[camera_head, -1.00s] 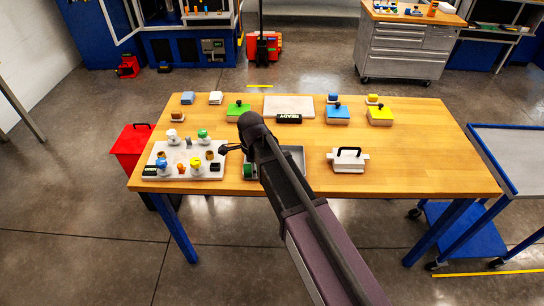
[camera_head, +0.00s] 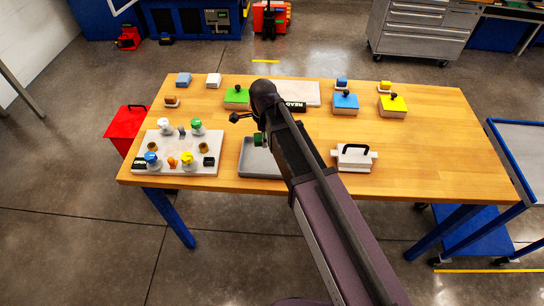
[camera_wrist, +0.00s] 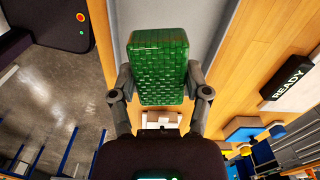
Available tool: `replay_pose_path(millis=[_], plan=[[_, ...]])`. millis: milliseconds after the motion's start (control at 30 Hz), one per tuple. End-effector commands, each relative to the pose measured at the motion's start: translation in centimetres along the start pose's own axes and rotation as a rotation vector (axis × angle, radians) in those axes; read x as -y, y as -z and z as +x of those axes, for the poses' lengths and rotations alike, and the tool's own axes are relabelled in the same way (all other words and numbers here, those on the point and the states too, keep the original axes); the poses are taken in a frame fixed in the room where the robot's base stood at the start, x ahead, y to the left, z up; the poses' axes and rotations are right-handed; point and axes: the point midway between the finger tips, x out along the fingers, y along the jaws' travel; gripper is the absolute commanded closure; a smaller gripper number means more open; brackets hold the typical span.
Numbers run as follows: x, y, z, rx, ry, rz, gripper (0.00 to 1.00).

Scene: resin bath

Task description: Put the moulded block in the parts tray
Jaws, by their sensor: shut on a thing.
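The moulded block (camera_wrist: 160,65) is green with a brick-like surface pattern. My gripper (camera_wrist: 160,88) is shut on it, one finger on each side, in the wrist view. In the head view, only a small part of the block (camera_head: 258,139) shows beside my arm, near the far edge of the grey tray. The parts tray (camera_head: 245,168) is shallow and grey, at the front of the wooden table; my arm hides its right part. Grey tray surface (camera_wrist: 215,20) also shows behind the block in the wrist view. The block's height above the tray is unclear.
A pale board (camera_head: 150,168) with several small knobs and parts stands left of the tray. A white mould with a black handle (camera_head: 353,158) stands right of my arm. Green, blue and yellow lidded blocks and a READY sign (camera_head: 292,106) sit farther back. The right front table is clear.

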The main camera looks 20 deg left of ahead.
Motion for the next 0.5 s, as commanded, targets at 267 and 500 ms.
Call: replay_pose_path(millis=[267, 500], plan=[[-0.2, -0.9, 0.0, 0.0, 0.0, -0.013, 0.87], [-0.7, -1.3, 0.3, 0.0, 0.0, -0.013, 0.87]])
